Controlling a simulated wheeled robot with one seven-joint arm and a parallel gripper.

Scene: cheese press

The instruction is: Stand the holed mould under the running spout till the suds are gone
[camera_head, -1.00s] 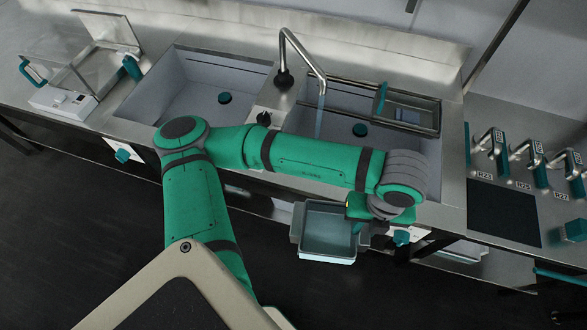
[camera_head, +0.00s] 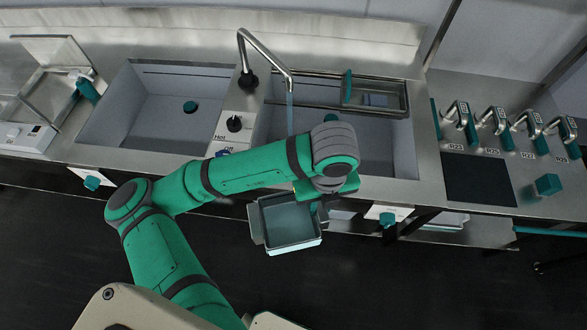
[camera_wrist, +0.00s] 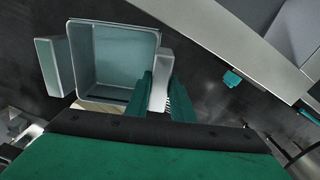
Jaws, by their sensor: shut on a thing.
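The mould (camera_head: 290,247) is an open, grey-blue square tub with side flanges. It hangs in front of the sink's front edge, outside the basin; it also shows in the wrist view (camera_wrist: 115,55). No holes or suds can be made out on it. My gripper (camera_head: 318,205) is shut on the mould's right-hand flange; in the wrist view its two teal fingers (camera_wrist: 163,95) stand either side of that pale flange. The spout (camera_head: 268,58) arches over the right basin (camera_head: 380,145), with a thin stream of water (camera_head: 290,105) falling from it. My forearm hides part of that basin.
The left basin (camera_head: 150,100) holds only a teal plug. A glass-topped frame (camera_head: 375,95) spans the right basin's back. Several numbered taps (camera_head: 495,118) stand at right. A lidded white device (camera_head: 28,136) is at left.

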